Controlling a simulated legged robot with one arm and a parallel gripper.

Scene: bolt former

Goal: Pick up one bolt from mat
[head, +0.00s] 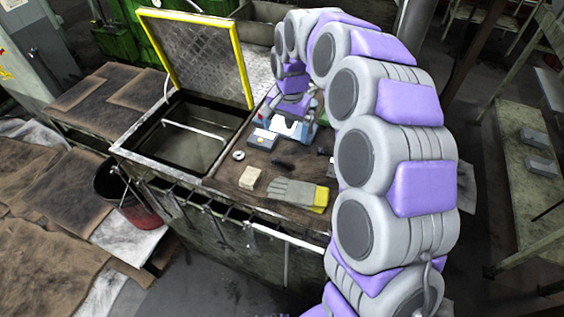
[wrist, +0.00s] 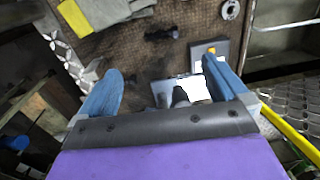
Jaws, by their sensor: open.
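My gripper (head: 291,130) is open above the far part of the brown mat (head: 226,177) on the bench. In the wrist view my gripper (wrist: 163,66) has its two blue fingers wide apart. Between them is a bright white patch (wrist: 195,87) with a dark stubby thing (wrist: 180,97) in front of it, possibly a bolt; contact cannot be told. A dark bolt-like piece (wrist: 161,33) lies on the mat beyond the fingertips. In the head view a dark piece (head: 283,161) lies on the mat, nearer than the gripper.
Grey gloves with yellow cuffs (head: 284,192), a pale block (head: 250,178), a metal ring (head: 238,155) and a small grey box (head: 262,139) are on the bench. An open bin (head: 192,137) with a raised yellow-edged lid (head: 202,58) stands at left.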

